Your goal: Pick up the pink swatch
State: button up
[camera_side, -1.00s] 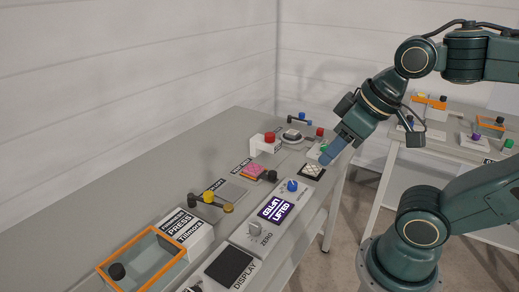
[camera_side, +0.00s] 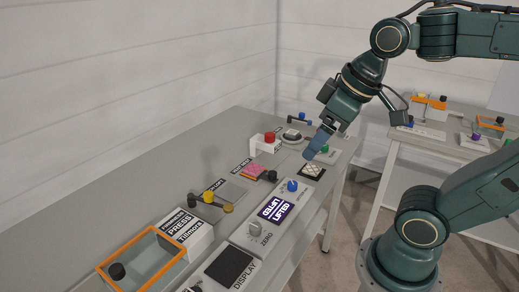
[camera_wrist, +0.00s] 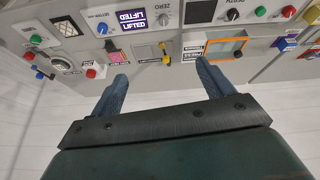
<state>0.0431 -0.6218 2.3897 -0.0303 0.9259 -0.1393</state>
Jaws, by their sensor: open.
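A white block with a red button (camera_side: 269,138) stands behind the swatch. The panel with the lit LIFTED display (camera_side: 275,209) is in front. A lever with yellow knobs (camera_side: 209,197) and an orange-rimmed box (camera_side: 150,258) stand to the left.

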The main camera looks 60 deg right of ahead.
jog(key=w+d+n+g, duration=0.1)
jog(key=w+d+n, duration=0.35)
jog(key=w, duration=0.55)
jog(key=w+d+n+g, duration=0.2)
jog(key=w+d+n, duration=0.25)
jog(key=w, duration=0.55)
jog(key=w+d+f+n+g+y, duration=0.1)
jog(key=w+d+f+n, duration=0.2)
jog(key=w+d+f, duration=0.2)
jog(key=w+d+f+n+g, duration=0.1)
jog(key=w+d+f+n, duration=0.3)
jog(key=d+f, duration=0.7)
notch_tip(320, 180, down, 2)
jog(key=shift+w+d+f+n+y, duration=0.15)
jog(key=shift+w+n+y, duration=0.2)
jog(key=shift+w, duration=0.7)
send_over(256, 166)
jog(key=shift+w+f, duration=0.1)
jog(key=shift+f, duration=4)
